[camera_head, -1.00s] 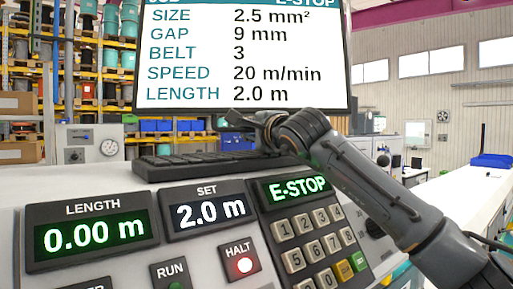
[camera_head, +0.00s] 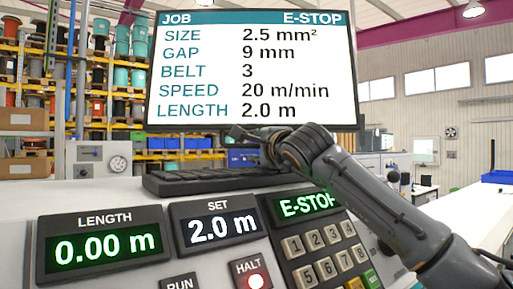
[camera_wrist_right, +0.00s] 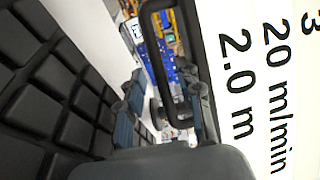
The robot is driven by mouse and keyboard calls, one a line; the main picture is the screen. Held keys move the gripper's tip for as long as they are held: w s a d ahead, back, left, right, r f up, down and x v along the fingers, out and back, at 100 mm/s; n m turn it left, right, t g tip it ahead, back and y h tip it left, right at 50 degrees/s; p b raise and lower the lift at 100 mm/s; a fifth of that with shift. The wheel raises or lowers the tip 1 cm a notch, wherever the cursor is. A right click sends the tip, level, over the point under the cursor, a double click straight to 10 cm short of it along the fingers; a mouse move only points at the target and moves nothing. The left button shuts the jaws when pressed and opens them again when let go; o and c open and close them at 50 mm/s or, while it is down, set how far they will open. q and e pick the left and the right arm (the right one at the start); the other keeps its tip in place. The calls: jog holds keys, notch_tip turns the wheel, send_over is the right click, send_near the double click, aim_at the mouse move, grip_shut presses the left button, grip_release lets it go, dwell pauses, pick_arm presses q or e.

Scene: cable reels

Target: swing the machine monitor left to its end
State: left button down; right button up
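The machine monitor (camera_head: 251,70) stands above the console, its white screen facing me. It reads JOB and E-STOP at the top. My right gripper (camera_head: 240,135) is just under the monitor's lower edge, above the keyboard. In the right wrist view, the fingers of the right gripper (camera_wrist_right: 162,112) are spread, with a black loop-shaped handle (camera_wrist_right: 148,65) reaching between them. The screen (camera_wrist_right: 262,90) fills the right side there. I cannot tell whether a finger touches the handle. My left gripper is out of view.
The black keyboard (camera_head: 200,182) lies close below the right gripper. The console has a LENGTH display (camera_head: 105,247), a SET display (camera_head: 215,227) and a keypad (camera_head: 322,240). Shelves with cable reels (camera_head: 120,80) stand behind at left. A white bench (camera_head: 470,215) runs along the right.

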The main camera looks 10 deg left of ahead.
jog(key=shift+s+d, duration=0.1)
jog(key=v, duration=1.1)
jog(key=shift+s+d, duration=0.2)
jog(key=shift+s, duration=0.1)
jog(key=shift+f, duration=0.1)
